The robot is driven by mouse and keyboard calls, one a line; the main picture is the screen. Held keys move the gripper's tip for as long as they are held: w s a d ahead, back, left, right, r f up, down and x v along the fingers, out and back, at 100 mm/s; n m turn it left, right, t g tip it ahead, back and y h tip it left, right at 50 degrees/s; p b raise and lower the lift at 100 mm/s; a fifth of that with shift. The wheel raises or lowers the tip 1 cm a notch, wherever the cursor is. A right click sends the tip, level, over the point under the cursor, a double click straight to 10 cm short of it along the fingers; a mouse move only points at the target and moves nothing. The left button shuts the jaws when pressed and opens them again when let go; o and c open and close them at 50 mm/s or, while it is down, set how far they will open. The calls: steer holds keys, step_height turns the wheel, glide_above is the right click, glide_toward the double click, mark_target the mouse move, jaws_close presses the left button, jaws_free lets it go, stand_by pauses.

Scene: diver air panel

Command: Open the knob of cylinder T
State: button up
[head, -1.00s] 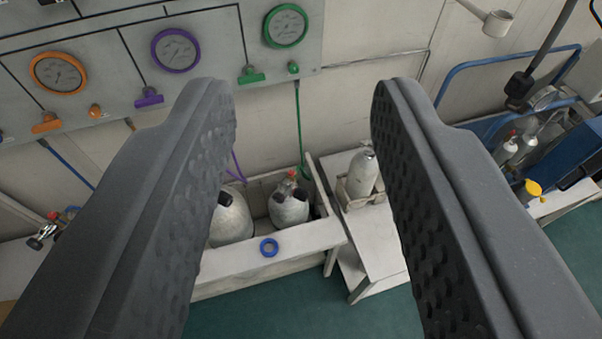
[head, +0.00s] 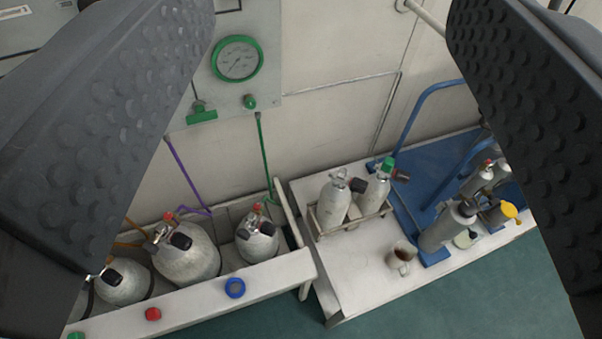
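Several grey cylinders are in view, and I cannot read a letter T on any of them. In the white trough at the lower left stand a cylinder with a red top (head: 258,238), a larger one (head: 188,255) and a third (head: 122,282) partly behind my left finger. On the white bench stand two cylinders in a rack, one plain (head: 333,203) and one with a green knob (head: 376,190). More grey cylinders (head: 447,226) are at the right by a blue frame. My gripper (head: 333,25) is open and empty, fingers wide apart, above and in front of everything.
A wall panel carries a green gauge (head: 238,60) and a green handle (head: 200,113). Green and purple hoses hang down to the trough. A mug (head: 401,257) stands on the bench (head: 345,285).

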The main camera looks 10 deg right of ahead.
steer(key=w+d+f+n+t+b, duration=0.1)
steer(key=w+d+f+t, duration=0.15)
steer(key=w, duration=0.65)
steer(key=w+d+f+n+t+b, duration=0.1)
steer(key=w+d, duration=0.2)
steer(key=w, duration=0.6)
steer(key=w+f+n+y+b, duration=0.2)
steer(key=w+f+n+y, duration=0.5)
steer(key=w+f, duration=0.7)
steer(key=n+g+y+b, duration=0.35)
steer(key=g+y, duration=0.35)
steer(key=g, duration=0.8)
glide_toward(275, 231)
steer(key=shift+n, duration=0.35)
steer(key=b+x, duration=0.2)
steer(key=x, duration=0.9)
steer(key=shift+s+a+r, duration=0.1)
steer(key=shift+r, duration=0.1)
steer(key=shift+c, duration=0.3)
